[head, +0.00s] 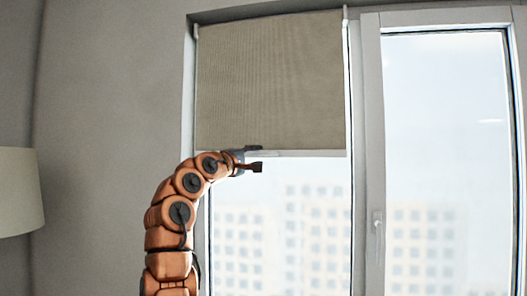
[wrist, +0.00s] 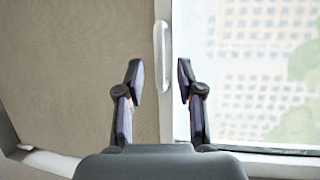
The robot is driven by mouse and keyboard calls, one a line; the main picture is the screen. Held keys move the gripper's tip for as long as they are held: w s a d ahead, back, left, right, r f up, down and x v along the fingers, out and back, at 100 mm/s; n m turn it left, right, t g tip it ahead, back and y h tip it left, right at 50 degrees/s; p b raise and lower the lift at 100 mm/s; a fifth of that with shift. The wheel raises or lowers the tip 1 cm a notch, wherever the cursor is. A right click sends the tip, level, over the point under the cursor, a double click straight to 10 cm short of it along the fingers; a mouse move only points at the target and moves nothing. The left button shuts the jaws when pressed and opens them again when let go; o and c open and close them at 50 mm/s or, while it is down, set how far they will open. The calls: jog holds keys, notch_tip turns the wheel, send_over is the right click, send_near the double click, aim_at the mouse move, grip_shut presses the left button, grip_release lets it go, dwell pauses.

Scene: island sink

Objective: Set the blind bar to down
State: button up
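The beige blind (head: 272,85) covers the upper part of the left window pane. Its white blind bar (head: 312,153) runs level along the lower edge, about halfway down the window. My gripper (head: 256,158) is at the bar's left half, with one finger above bar height and one below. In the wrist view the bar (wrist: 165,120) runs upright, with a raised white handle (wrist: 162,56) on it. My gripper (wrist: 161,75) is open there, its fingers on either side of the bar and handle in the picture. I see no finger touching the bar; the depth gap is unclear.
A second window pane (head: 445,150) with a handle (head: 377,222) on its frame stands to the right. A cream lampshade (head: 18,190) is at the far left.

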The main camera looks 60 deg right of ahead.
aim_at(263, 154)
jog(key=d+p, duration=0.1)
jog(key=d+r, duration=0.1)
jog(key=d, duration=0.1)
jog(key=shift+s+d+p, duration=0.1)
jog(key=shift+d+p, duration=0.15)
jog(key=shift+p, duration=0.1)
jog(key=shift+d, duration=0.65)
jog(key=shift+c, duration=0.3)
grip_shut()
